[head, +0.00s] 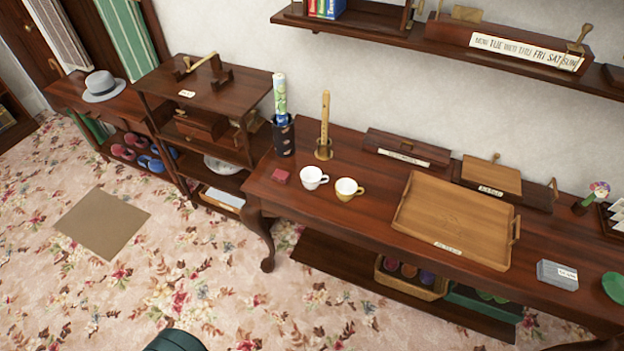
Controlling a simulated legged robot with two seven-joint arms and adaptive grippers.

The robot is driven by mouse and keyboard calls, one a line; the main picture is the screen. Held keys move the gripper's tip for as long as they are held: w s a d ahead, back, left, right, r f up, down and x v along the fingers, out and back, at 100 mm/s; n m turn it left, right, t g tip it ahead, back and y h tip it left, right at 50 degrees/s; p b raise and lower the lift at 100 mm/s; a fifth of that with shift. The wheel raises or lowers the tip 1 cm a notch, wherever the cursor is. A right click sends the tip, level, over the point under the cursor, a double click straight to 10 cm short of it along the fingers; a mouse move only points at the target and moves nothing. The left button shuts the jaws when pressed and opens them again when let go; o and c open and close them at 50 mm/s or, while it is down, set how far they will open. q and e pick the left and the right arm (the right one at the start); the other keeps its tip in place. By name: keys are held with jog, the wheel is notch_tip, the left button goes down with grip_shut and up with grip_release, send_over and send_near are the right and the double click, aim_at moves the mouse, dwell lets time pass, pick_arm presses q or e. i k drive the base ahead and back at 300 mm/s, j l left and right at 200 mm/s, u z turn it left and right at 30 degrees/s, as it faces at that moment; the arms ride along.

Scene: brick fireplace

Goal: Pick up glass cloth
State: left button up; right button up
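A small grey block-like item (557,275) with a white label lies on the right part of the long dark wooden table (285,195). It looks like a folded cloth and may be the glass cloth, but its label is too small to read surely. Striped cloths also hang at the upper left, one green and white (127,40) and one pale with dark stripes (58,32). Neither of my grippers shows in the head view.
A wooden tray (455,222), a white cup (312,178) and a yellowish cup (347,189) stand on the table. A green round item (615,287) lies right of the grey item. The flowered carpet (150,290) in front is mostly clear, with a brown mat (102,223).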

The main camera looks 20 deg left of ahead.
aim_at(552, 273)
jog(key=z, duration=1.3)
